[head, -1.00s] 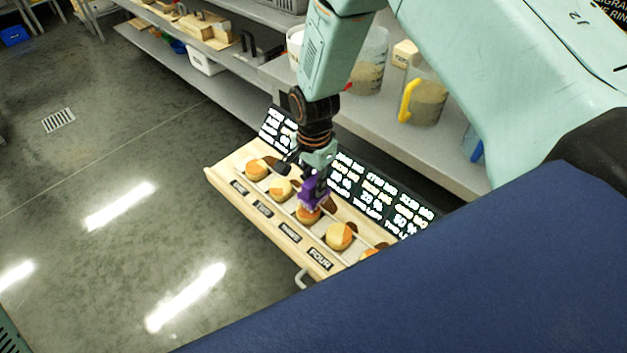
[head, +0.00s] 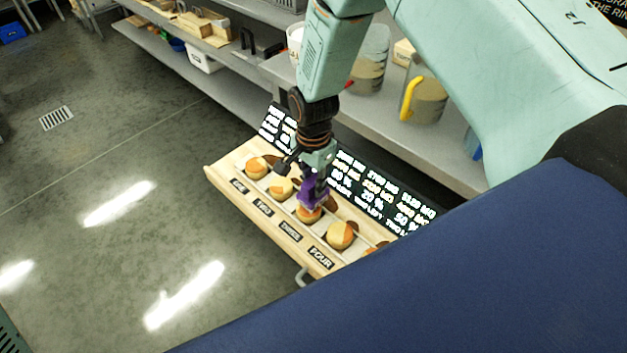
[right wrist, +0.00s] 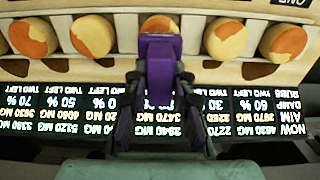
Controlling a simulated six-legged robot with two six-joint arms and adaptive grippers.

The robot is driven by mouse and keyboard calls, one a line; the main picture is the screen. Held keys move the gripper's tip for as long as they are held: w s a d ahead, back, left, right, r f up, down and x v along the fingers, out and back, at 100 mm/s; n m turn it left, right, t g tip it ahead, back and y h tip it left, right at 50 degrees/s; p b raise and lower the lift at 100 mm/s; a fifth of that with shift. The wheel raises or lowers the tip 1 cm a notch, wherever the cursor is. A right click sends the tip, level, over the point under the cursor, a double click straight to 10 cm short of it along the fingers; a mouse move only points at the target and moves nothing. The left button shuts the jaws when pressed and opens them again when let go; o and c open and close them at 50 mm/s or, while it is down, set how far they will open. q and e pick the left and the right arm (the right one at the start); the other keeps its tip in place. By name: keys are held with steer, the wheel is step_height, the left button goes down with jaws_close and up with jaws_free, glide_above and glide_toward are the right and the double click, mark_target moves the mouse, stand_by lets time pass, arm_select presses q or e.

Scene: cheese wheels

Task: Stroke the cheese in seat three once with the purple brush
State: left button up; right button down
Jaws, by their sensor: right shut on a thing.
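My right gripper (head: 315,172) is shut on the purple brush (head: 312,194) and points down over the wooden rack. The brush sits at the third cheese (head: 309,215), behind the label THREE, and covers part of it. In the right wrist view, the brush (right wrist: 160,52) overlaps the lower edge of the middle cheese (right wrist: 159,24), orange and cream. The brush looks very close to this cheese; I cannot tell if it touches. My left gripper is not in view.
The rack (head: 230,186) holds a row of cheeses, including the second (head: 280,188) and fourth (head: 340,236). A black display board (head: 385,195) with white text stands along its back. A grey shelf (head: 440,160) with clear jugs lies behind.

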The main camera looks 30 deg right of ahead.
mark_target(304, 200)
steer(key=shift+s+a, duration=0.1)
steer(key=shift+s, duration=0.05)
steer(key=shift+s+a, duration=0.1)
steer(key=shift+s+a+p, duration=0.15)
steer(key=shift+a+p, duration=0.35)
steer(key=shift+a, duration=0.05)
steer(key=shift+s+a, duration=0.1)
steer(key=shift+a, duration=0.25)
steer(key=shift+a, duration=0.15)
steer(key=shift+s+a+p, duration=0.15)
steer(key=shift+a+p, duration=0.05)
steer(key=shift+p, duration=0.2)
steer(key=shift+a, duration=0.1)
steer(key=shift+s+a, duration=0.1)
steer(key=shift+a, duration=0.2)
